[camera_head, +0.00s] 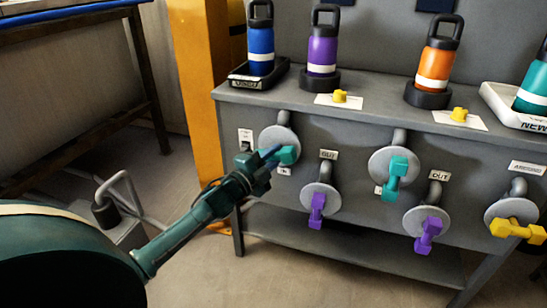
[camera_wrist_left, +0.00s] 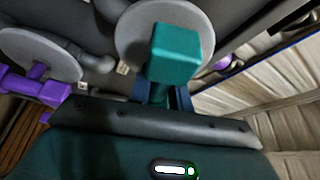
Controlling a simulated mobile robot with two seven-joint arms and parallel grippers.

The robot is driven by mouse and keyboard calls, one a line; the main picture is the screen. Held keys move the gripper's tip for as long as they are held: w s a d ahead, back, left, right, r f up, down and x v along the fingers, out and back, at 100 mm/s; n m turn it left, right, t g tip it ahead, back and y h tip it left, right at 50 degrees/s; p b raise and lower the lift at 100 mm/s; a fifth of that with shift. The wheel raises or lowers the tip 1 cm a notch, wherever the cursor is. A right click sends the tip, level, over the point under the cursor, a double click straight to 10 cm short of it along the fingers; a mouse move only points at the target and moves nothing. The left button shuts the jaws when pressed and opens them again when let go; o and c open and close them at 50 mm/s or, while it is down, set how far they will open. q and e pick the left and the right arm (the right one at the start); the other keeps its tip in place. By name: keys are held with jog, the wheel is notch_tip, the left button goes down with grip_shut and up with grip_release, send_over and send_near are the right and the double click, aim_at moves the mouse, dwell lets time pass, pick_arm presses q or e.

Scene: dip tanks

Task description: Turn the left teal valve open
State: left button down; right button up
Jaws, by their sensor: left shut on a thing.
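The left teal valve (camera_head: 289,154) sits on a round grey plate at the left end of the grey bench front. Its handle points sideways to the right in the head view. My left gripper (camera_head: 268,157) is shut on this handle. In the left wrist view the teal handle end (camera_wrist_left: 175,52) stands up between the blue fingers (camera_wrist_left: 162,92), in front of the grey disc. Fingers and gripper hide part of the handle in both views. A second teal valve (camera_head: 394,178) hangs down further right. My right gripper is not in view.
Purple valves (camera_head: 317,209) (camera_head: 428,233) hang lower on the bench front, and a yellow valve (camera_head: 517,229) is at the right. Blue (camera_head: 260,45), purple (camera_head: 322,55) and orange (camera_head: 436,66) bottles stand on the bench top. A yellow post (camera_head: 200,85) rises behind the bench's left end.

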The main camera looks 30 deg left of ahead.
pick_arm(q)
jog(key=n+t, duration=0.1)
jog(key=n, duration=0.2)
jog(key=n+t+y, duration=0.1)
jog(key=n+y, duration=0.1)
jog(key=n, duration=0.3)
jog(key=n+y, duration=0.1)
jog(key=n, duration=0.1)
jog(key=n+t+y+p, duration=0.1)
jog(key=n, duration=0.1)
jog(key=shift+n+y, duration=0.3)
jog(key=shift+n, duration=0.1)
jog(key=n+y+p, duration=0.1)
jog(key=n+y, duration=0.1)
jog(key=n, duration=0.2)
jog(key=shift+n+y, duration=0.5)
jog(key=shift+n, duration=0.5)
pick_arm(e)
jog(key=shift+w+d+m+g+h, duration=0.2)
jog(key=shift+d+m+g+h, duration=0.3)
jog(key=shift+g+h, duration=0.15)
pick_arm(q)
jog(key=shift+n, duration=0.3)
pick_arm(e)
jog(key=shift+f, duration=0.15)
pick_arm(q)
jog(key=c, duration=1.3)
grip_release()
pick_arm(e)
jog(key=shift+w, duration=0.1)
